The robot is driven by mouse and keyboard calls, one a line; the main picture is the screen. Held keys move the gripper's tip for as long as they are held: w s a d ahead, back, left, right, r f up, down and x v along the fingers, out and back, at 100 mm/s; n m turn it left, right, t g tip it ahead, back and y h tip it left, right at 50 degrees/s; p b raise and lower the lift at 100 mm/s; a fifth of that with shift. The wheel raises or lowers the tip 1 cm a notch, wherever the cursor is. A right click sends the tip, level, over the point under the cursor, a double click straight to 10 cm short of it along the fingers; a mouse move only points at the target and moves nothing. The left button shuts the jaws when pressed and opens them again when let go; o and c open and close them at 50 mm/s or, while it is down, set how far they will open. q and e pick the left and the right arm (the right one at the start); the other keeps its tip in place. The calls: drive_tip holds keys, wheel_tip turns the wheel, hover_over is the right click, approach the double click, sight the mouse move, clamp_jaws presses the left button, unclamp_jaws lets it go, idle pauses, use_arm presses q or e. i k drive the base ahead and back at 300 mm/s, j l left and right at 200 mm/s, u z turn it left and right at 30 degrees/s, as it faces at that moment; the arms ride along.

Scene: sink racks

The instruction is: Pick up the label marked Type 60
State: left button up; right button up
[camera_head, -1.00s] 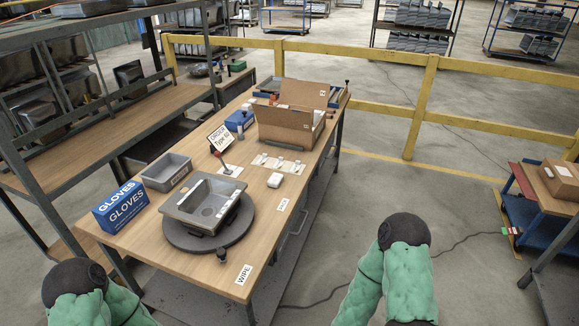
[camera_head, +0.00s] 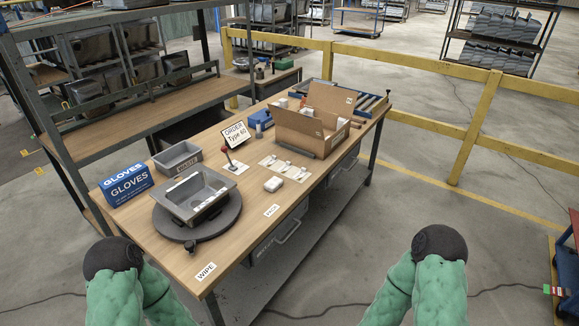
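A white order card (camera_head: 236,135) stands tilted on the wooden workbench (camera_head: 237,245); it appears to read "ORDER Type 60". A small red-topped stand (camera_head: 228,157) is in front of it. A pale sheet (camera_head: 286,168) with several small white pieces lies to its right; any print on these is too small to read, so I cannot tell which is a Type 60 label. My green padded arms show at the bottom left and bottom right, short of the bench. Neither gripper's fingers are in view.
A steel sink (camera_head: 195,194) sits on a dark round turntable (camera_head: 231,216). A blue gloves box (camera_head: 126,184), grey bin (camera_head: 178,159), white block (camera_head: 273,184) and open cardboard box (camera_head: 298,130) share the bench. A yellow railing (camera_head: 408,119) runs behind.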

sight(286, 166)
drive_tip(key=i+l+u, duration=0.1)
drive_tip(key=i+l, duration=0.25)
drive_tip(key=i, duration=0.2)
drive_tip(key=i+l+u, duration=0.1)
drive_tip(key=i+l, duration=0.25)
drive_tip(key=i, duration=0.15)
